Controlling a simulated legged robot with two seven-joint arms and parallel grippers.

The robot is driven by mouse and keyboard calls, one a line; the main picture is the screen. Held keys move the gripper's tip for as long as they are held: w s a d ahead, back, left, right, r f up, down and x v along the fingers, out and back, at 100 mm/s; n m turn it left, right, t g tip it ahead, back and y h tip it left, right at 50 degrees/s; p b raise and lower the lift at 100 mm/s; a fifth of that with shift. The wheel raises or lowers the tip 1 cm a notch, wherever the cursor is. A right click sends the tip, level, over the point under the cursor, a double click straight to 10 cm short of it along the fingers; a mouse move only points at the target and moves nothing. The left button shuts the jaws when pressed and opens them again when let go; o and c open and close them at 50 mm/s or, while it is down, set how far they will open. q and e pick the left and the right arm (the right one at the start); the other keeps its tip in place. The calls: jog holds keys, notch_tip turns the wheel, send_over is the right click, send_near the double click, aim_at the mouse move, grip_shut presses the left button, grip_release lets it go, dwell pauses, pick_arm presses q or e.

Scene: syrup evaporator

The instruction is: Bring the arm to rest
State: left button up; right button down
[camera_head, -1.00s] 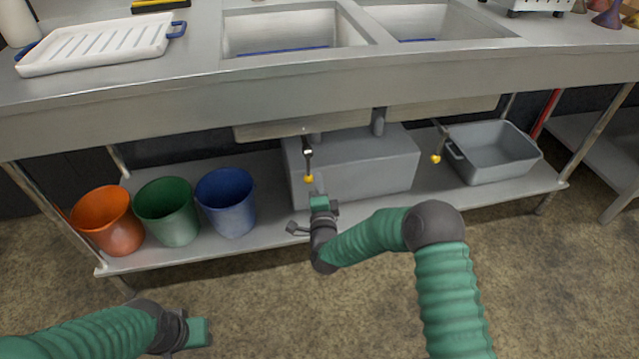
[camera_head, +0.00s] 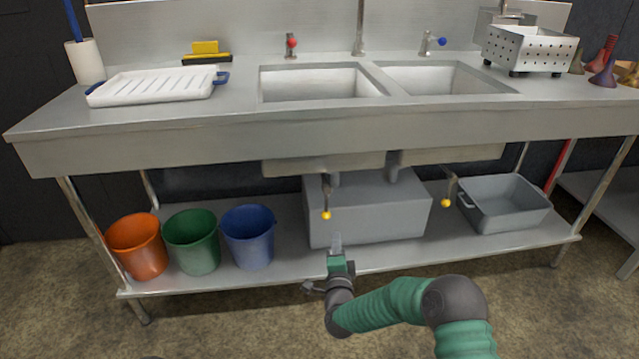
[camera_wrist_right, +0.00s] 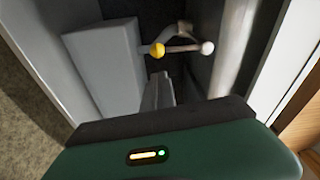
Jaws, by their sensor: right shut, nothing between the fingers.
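My right gripper (camera_head: 336,243) is shut and empty in the head view. It points forward in front of the grey box (camera_head: 385,212) on the lower shelf, below and a little right of a yellow-tipped drain lever (camera_head: 326,213). In the right wrist view the fingers (camera_wrist_right: 158,92) show in the middle, apart from the yellow knob (camera_wrist_right: 157,50) of the lever. The green arm bends in from the lower right. My left gripper is out of view in the head view; only a dark sliver shows at the bottom edge.
The steel sink counter (camera_head: 240,140) overhangs the shelf (camera_head: 290,272). Orange (camera_head: 140,247), green (camera_head: 193,241) and blue (camera_head: 250,237) buckets stand left. A grey tub (camera_head: 503,204) and a second yellow-tipped lever (camera_head: 447,201) are at right. Floor in front is clear.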

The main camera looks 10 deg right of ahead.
jog(key=s+a+r+n+g+y+p, duration=0.2)
jog(key=s+n+g+y+p, duration=0.3)
jog(key=s+n, duration=0.55)
jog(key=s+d+r+n+g+h, duration=0.1)
jog(key=s+d+n+g+h, duration=0.3)
jog(key=s, duration=0.9)
jog(key=s+d+n+g+y, duration=0.1)
jog(key=s+d+n+g, duration=0.35)
jog(key=s, duration=0.95)
notch_tip(320, 180, up, 38)
jog(key=d+m+g+p, duration=0.1)
jog(key=g+p, duration=0.1)
jog(key=p, duration=3.6)
jog(key=shift+s+d, duration=0.2)
jog(key=shift+s, duration=0.1)
